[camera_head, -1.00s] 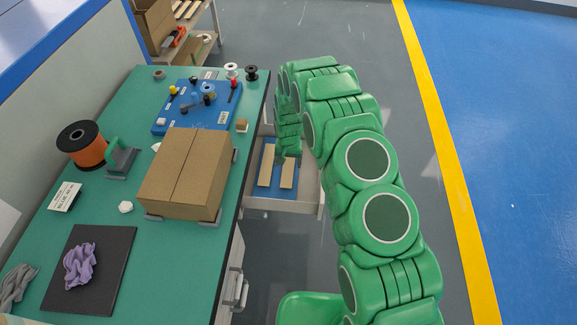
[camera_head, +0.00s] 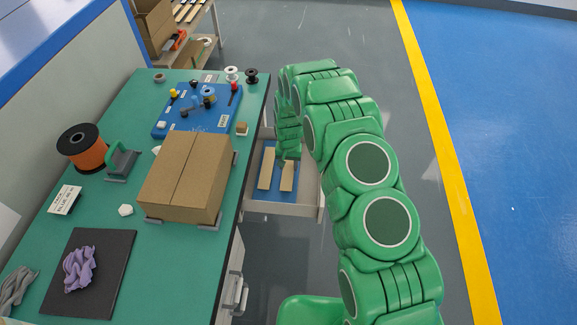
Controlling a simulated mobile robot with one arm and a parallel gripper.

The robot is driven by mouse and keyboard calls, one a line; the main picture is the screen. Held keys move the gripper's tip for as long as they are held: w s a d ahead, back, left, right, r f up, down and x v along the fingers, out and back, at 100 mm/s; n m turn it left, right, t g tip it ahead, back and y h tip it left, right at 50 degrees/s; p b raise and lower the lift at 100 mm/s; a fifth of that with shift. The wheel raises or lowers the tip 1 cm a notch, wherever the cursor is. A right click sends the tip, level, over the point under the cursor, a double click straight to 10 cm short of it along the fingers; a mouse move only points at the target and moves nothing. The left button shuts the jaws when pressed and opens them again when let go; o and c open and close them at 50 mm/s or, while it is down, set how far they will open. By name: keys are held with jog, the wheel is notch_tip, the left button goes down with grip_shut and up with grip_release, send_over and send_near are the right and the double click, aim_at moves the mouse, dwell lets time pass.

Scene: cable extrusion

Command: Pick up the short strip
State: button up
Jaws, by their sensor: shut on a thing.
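Two light wooden strips show in the open drawer below the bench's right edge. The longer strip (camera_head: 266,168) lies at the left on the blue drawer floor. The short strip (camera_head: 287,178) is to its right, with its far end under my gripper (camera_head: 288,158). My gripper points down into the drawer at the end of the green arm and is shut on the short strip. The fingertips are small and mostly hidden by the arm's end. I cannot tell if the strip is clear of the drawer floor.
The drawer's pale front wall (camera_head: 285,209) and sides surround the strips. The green bench (camera_head: 110,200) is close on the left, with a closed cardboard box (camera_head: 185,175) near its edge. A blue board (camera_head: 200,110) is farther back. The grey floor right of the arm is clear.

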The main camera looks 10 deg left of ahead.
aim_at(289, 168)
notch_tip(289, 168, up, 3)
jog(key=shift+r, duration=0.1)
jog(key=s+d+r, duration=0.2)
jog(key=s+r, duration=0.2)
jog(key=s, duration=0.2)
jog(key=s+d+r, duration=0.2)
jog(key=s+r, duration=0.3)
jog(key=s, duration=0.2)
jog(key=shift+s+d+r, duration=0.15)
jog(key=shift+d+r, duration=0.1)
